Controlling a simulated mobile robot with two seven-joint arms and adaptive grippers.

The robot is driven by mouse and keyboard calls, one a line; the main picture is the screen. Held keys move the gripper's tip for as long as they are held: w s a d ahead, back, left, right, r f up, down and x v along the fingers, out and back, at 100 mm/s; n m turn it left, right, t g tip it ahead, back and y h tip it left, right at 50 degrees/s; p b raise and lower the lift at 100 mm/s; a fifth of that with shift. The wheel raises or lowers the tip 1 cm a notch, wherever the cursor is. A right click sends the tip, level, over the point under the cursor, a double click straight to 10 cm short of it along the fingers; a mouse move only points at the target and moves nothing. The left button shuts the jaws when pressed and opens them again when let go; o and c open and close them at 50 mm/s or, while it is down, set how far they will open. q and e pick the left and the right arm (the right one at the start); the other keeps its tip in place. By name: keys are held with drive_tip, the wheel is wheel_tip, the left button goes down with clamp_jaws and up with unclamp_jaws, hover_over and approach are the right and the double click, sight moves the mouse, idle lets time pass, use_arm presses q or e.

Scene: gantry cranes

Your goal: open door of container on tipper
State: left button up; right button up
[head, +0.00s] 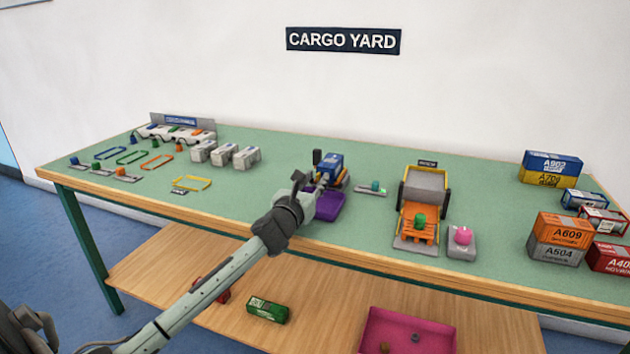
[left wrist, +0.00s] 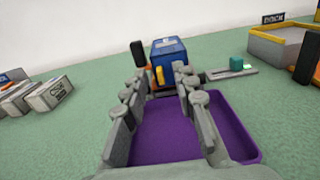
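A blue container (head: 331,162) sits on the small orange tipper (head: 344,181) in the middle of the table. In the left wrist view the blue container (left wrist: 170,51) is straight ahead, with a yellow-orange piece (left wrist: 159,75) low on its near face. My left gripper (head: 318,181) is just in front of the container, above a purple tray (head: 327,207). In the left wrist view its fingers (left wrist: 160,82) are spread apart, and the yellow-orange piece shows between their tips. I cannot tell whether they touch it. My right gripper is not in view.
A black upright post (left wrist: 138,54) stands left of the container. A slider with a teal knob (head: 375,186) is to its right. A larger yellow-sided truck (head: 423,200) stands further right, and stacked containers (head: 560,240) fill the right end. White blocks (head: 222,154) stand left.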

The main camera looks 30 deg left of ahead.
use_arm(q)
drive_tip(key=shift+c, duration=0.5)
clamp_jaws()
